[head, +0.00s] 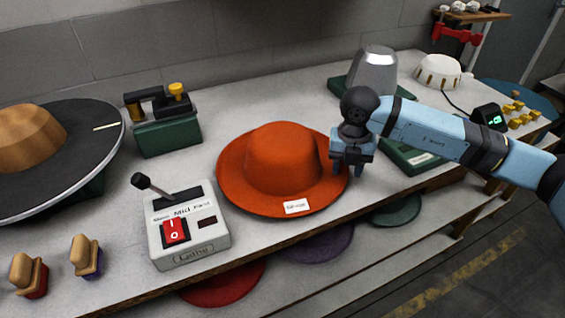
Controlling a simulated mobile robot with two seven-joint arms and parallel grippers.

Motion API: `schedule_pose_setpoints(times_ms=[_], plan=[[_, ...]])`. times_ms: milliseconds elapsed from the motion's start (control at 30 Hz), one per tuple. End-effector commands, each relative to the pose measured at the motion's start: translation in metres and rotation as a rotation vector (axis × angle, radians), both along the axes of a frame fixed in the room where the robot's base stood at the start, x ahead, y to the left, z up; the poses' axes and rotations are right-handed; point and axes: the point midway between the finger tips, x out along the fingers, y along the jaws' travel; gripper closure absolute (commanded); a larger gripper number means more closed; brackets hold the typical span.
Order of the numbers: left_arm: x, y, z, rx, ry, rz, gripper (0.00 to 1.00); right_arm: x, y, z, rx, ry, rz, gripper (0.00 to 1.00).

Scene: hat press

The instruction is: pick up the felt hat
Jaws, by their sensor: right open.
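The felt hat (282,155) is orange, with a rounded crown and a wide brim. It lies brim-down on the grey workbench, in the middle of the head view, with a small white label on its front brim. My right gripper (351,172) is open and points down at the right edge of the brim. Its fingers overlap the brim edge in the picture; I cannot tell whether they touch it. My left gripper is not in view.
A grey switch box (187,228) with a lever stands left of the hat. A green-based tool (165,128) and a wooden form on a dark disc (85,150) are further left. A metal cone (375,72) stands behind my right arm. Bare bench lies behind the hat.

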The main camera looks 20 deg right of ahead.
Motion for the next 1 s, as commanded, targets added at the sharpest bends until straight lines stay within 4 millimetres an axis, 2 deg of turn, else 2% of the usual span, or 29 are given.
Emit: schedule_pose_setpoints(times_ms=[100, 267, 300, 733, 867, 1000], plan=[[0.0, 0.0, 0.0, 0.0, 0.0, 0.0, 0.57, 0.0, 0.0, 0.001, 0.0, 0.0, 0.0, 0.6], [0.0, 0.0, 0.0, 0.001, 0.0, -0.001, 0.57, 0.0, 0.0, 0.001, 0.0, 0.0, 0.0, 0.97], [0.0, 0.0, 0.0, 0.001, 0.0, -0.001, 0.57, 0.0, 0.0, 0.001, 0.001, 0.0, 0.0, 1.0], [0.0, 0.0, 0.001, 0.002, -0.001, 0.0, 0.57, 0.001, 0.0, 0.008, 0.001, -0.002, 0.0, 1.0], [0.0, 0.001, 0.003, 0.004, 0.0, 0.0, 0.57, 0.001, 0.0, 0.023, 0.001, -0.003, 0.0, 1.0], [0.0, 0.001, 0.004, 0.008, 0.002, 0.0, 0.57, 0.001, 0.0, 0.052, 0.002, -0.005, 0.001, 1.0]])
